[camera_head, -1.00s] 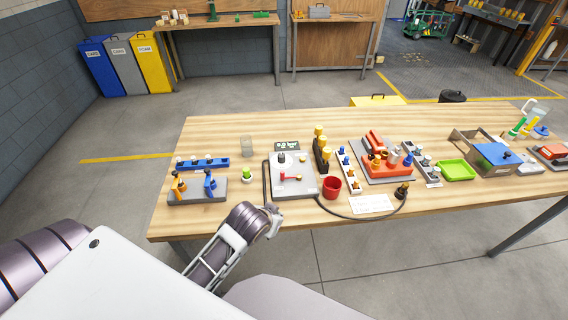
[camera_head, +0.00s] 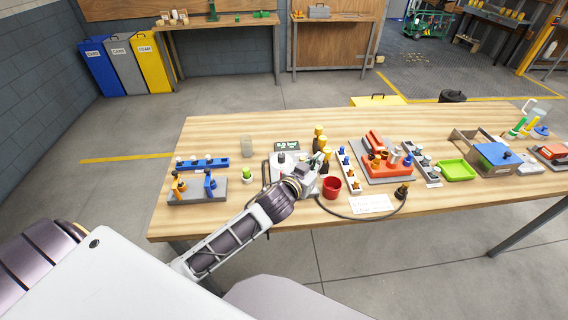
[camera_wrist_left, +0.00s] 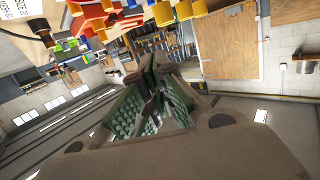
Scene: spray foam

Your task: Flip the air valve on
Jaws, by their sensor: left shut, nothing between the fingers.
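The grey-white air panel (camera_head: 273,170) lies on the wooden table, with a small dark display (camera_head: 286,146) at its back edge. My left forearm and wrist cover most of the panel in the head view, so the red lever on it is hidden. My left gripper (camera_head: 321,160) is over the panel's right side, close to the dark rack with yellow-topped bottles (camera_head: 320,138). It is shut and empty; whether it touches anything is unclear. In the left wrist view the green-padded fingers (camera_wrist_left: 160,75) come together at the tips. My right gripper is out of view.
A red cup (camera_head: 331,186) stands just right of the panel, with a black hose (camera_head: 350,217) curving along the table's front. A green-topped bottle (camera_head: 247,175) and a clear glass (camera_head: 247,147) stand to the left.

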